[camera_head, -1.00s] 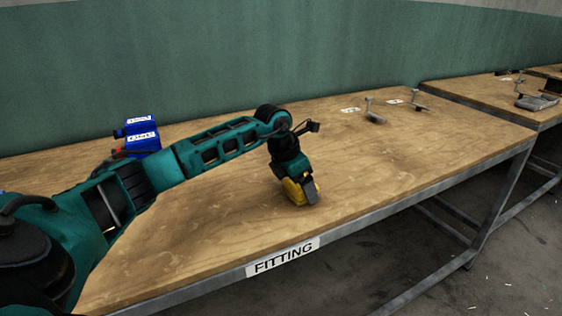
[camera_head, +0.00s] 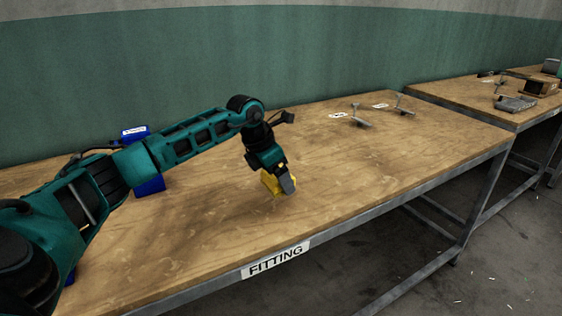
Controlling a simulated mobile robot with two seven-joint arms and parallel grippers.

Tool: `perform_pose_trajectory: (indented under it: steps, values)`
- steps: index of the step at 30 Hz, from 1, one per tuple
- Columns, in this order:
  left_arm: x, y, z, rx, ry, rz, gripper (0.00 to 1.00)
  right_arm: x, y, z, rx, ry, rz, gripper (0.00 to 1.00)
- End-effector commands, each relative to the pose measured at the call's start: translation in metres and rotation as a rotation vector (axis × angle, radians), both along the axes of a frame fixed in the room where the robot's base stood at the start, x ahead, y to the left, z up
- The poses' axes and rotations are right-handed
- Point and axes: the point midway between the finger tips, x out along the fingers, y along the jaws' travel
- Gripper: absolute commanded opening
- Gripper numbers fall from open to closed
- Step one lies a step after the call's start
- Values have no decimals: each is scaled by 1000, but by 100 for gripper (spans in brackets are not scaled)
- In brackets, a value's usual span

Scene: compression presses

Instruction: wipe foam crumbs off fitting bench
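The fitting bench (camera_head: 380,170) is a wooden table with a grey metal edge and a white FITTING label (camera_head: 276,260). My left arm reaches over it from the left. My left gripper (camera_head: 280,184) points down at the middle of the bench, with a yellow block, perhaps a sponge (camera_head: 271,183), at its fingers. The gripper looks shut on the yellow block, which is at or close to the wood. I cannot make out distinct foam crumbs on the bench top. My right gripper is not in view.
A blue container (camera_head: 148,183) stands behind my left arm. Two small metal fixtures (camera_head: 361,117) (camera_head: 403,106) with white labels stand at the bench's far right. A second bench (camera_head: 470,96) holds metal parts and a box. Pale bits (camera_head: 484,278) lie on the floor.

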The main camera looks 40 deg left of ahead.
Motion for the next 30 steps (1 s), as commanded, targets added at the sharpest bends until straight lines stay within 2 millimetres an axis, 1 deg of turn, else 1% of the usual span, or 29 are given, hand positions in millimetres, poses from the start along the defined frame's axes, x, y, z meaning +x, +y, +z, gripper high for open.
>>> perform_pose_trajectory:
  steps: [1, 7, 25, 28, 30]
  values:
    - [-1, 2, 9, 1, -2, 1, 55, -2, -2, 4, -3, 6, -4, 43]
    - [-2, 7, 23, 1, -1, 2, 55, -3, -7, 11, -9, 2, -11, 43]
    - [-3, 7, 23, 0, -1, -1, 55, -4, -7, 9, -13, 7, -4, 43]
    - [-4, 1, 22, -1, -1, -46, 55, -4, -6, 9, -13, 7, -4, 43]
    - [-6, -9, 20, -1, -1, -125, 55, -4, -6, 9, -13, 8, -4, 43]
